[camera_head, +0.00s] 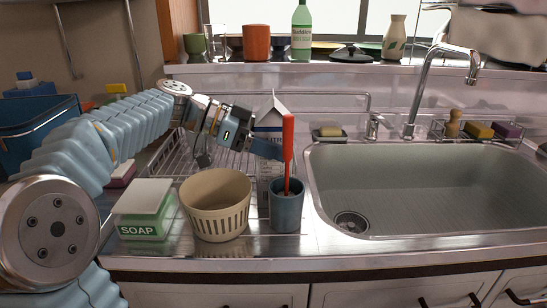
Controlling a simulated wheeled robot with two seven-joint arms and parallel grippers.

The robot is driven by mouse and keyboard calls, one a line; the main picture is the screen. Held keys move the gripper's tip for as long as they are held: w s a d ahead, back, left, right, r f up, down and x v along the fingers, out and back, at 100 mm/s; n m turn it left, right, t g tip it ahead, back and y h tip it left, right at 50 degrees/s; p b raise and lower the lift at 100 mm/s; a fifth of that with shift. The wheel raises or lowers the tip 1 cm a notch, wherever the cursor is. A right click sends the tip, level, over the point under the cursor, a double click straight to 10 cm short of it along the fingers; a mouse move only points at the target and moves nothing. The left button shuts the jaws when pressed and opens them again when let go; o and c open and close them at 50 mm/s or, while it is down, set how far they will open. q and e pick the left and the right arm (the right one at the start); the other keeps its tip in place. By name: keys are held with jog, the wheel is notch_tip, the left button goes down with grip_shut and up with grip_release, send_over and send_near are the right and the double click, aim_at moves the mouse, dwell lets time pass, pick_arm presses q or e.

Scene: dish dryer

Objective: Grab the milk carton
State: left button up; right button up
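The milk carton (271,118), white with dark blue and a gabled top, stands upright on the dish rack at the back of the counter. My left arm comes in from the left, and its gripper (266,149) lies across the front of the carton at mid height. The gripper covers part of the carton, and the cup with the red-handled brush hides more of it. One blue finger shows; the other is not clearly visible. I cannot tell whether the fingers touch the carton. My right gripper is not in view.
A blue cup (286,212) with a red-handled brush (288,145) stands in front of the carton. A beige basket (216,203) and a green soap box (146,210) are to its left. The empty sink (430,185) and faucet (418,95) are at right.

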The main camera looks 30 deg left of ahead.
pick_arm(q)
jog(key=c, duration=1.2)
jog(key=shift+r, duration=0.1)
jog(key=shift+c, duration=0.9)
jog(key=shift+r, duration=0.1)
